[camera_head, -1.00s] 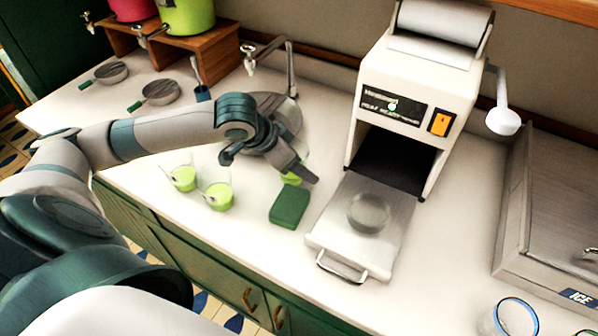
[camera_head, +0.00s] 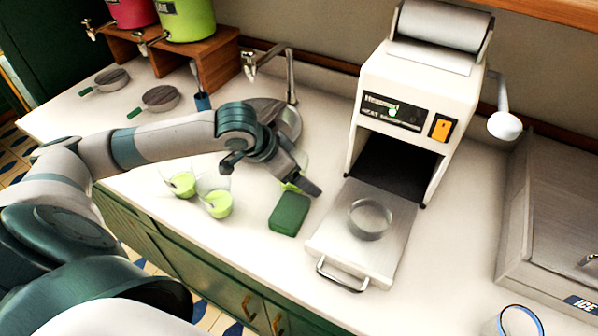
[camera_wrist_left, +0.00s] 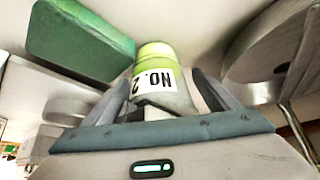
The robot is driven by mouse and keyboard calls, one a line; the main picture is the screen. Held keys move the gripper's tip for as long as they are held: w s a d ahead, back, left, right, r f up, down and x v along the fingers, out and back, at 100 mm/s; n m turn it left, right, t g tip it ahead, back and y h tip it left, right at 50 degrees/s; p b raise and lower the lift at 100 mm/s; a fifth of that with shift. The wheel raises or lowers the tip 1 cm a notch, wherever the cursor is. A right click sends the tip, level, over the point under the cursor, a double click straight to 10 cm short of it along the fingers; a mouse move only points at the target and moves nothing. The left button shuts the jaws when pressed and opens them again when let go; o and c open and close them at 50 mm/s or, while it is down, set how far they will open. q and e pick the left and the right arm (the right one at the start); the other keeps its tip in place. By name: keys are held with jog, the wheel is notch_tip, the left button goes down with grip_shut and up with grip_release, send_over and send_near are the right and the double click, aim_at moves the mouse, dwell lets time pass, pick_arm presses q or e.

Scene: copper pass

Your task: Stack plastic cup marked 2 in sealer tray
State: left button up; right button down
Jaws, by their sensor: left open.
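The plastic cup marked 2 (camera_wrist_left: 155,75) shows in the left wrist view, with green contents and a white label reading "NO. 2" upside down. My left gripper (camera_wrist_left: 165,95) is open, with its fingers on either side of the cup. In the head view my left gripper (camera_head: 300,180) covers most of that cup, and only a bit of green shows. The sealer tray (camera_head: 335,236) is pulled out in front of the white heat sealer (camera_head: 415,100). Its round ring (camera_head: 369,220) looks empty. My right gripper is not in view.
Two other cups with green contents (camera_head: 182,184) (camera_head: 219,203) stand to the left. A sink with a faucet (camera_head: 290,75) is behind. A steel ice bin (camera_head: 555,200) is at right.

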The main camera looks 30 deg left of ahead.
pick_arm(q)
jog(key=shift+r, duration=0.1)
jog(key=v, duration=1.2)
jog(key=shift+o, duration=0.6)
jog(key=shift+w+r, duration=0.1)
